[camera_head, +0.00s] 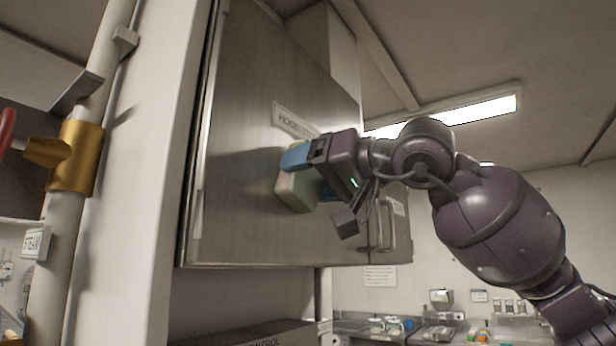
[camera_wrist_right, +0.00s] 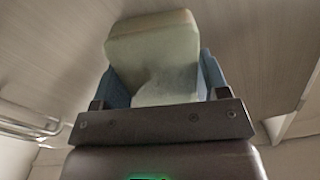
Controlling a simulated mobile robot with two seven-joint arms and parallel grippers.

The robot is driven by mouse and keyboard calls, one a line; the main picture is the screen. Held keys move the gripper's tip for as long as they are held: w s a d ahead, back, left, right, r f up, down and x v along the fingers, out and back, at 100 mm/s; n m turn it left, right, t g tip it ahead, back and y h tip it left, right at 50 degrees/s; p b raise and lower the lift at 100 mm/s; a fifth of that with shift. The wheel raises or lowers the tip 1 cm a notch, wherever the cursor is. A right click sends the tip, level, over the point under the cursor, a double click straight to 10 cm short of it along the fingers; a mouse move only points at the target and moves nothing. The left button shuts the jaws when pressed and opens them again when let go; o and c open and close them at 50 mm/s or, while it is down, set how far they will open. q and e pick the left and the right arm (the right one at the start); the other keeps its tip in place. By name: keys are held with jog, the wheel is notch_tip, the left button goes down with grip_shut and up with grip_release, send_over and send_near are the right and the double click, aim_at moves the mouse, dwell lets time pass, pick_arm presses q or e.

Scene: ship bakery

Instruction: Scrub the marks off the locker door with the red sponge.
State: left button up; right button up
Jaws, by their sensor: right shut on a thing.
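The locker door (camera_head: 240,130) is a brushed grey metal panel with a label plate (camera_head: 294,121), partly covered by my right gripper. I cannot make out distinct marks on it. My right gripper (camera_head: 310,174), with blue fingers, is shut on a pale green-cream sponge (camera_head: 295,192); no red sponge shows. The sponge is at the door just below the label plate; I cannot tell whether it touches. In the right wrist view the sponge (camera_wrist_right: 152,48) sits between the blue fingers, with the metal surface behind it. My left gripper is not in view.
A white post (camera_head: 135,190) and a steam pipe with a brass fitting (camera_head: 76,158) stand left of the locker. A door handle (camera_head: 383,225) shows below my right wrist. A counter with mugs (camera_head: 385,325) is at the lower right. A ceiling lamp (camera_head: 470,110) is above.

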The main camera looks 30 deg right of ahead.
jog(key=shift+b+v, duration=1.15)
jog(key=shift+v, duration=1.55)
jog(key=shift+s, duration=0.15)
jog(key=shift+s+d, duration=0.1)
jog(key=b+v, duration=0.1)
jog(key=v, duration=0.1)
jog(key=shift+s+d, duration=0.1)
jog(key=shift+s, duration=0.3)
